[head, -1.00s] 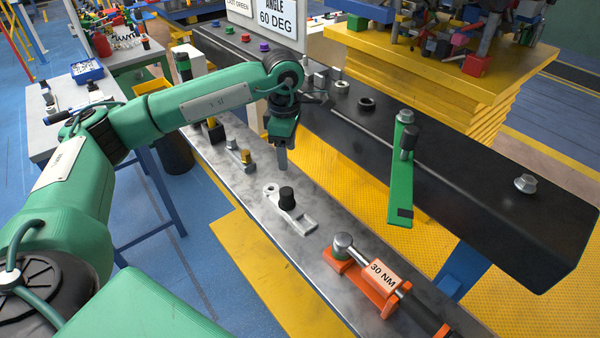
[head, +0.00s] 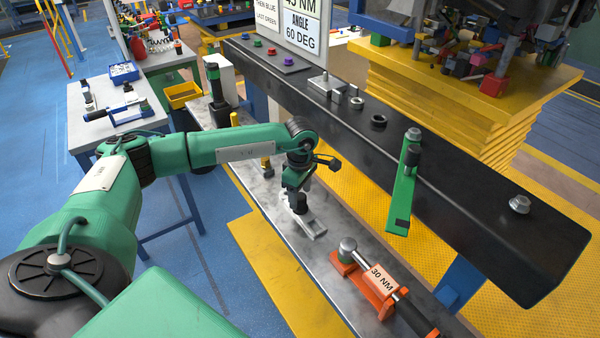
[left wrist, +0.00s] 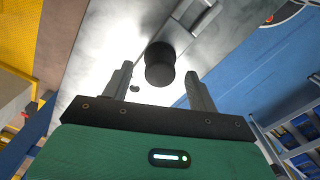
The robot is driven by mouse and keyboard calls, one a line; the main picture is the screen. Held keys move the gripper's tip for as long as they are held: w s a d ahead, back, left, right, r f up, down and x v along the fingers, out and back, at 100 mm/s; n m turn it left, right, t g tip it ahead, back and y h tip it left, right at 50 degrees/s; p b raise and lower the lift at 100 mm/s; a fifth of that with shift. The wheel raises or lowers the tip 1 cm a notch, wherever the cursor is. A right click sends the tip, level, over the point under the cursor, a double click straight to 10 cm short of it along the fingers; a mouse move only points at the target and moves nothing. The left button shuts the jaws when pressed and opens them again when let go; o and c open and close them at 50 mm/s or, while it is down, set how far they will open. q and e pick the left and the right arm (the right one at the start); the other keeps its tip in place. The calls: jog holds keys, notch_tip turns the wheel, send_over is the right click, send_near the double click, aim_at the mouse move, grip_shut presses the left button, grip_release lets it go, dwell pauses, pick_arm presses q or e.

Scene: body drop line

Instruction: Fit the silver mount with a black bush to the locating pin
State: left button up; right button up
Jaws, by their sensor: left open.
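The silver mount (head: 312,231) lies on the steel shelf, partly hidden under my left gripper. Its black bush shows clearly in the left wrist view (left wrist: 160,64), standing ahead of and between the fingertips. My left gripper (head: 297,203) points down over the mount; its two fingers (left wrist: 157,85) are apart, with nothing clamped between them. Small metal uprights stand on the black beam near a silver block, one of them a short pin (head: 356,102); I cannot tell for sure which is the locating pin. My right gripper is not in view.
An orange torque wrench holder (head: 370,282) marked 30 NM sits on the shelf nearer me. A green bar (head: 402,190) crosses the beam's front edge. A black ring (head: 378,122) and a bolt (head: 519,204) are on the beam. A sign stands behind it.

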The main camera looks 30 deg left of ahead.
aim_at(300, 196)
pick_arm(q)
jog(key=shift+f+p, duration=0.4)
jog(key=shift+f, duration=1.3)
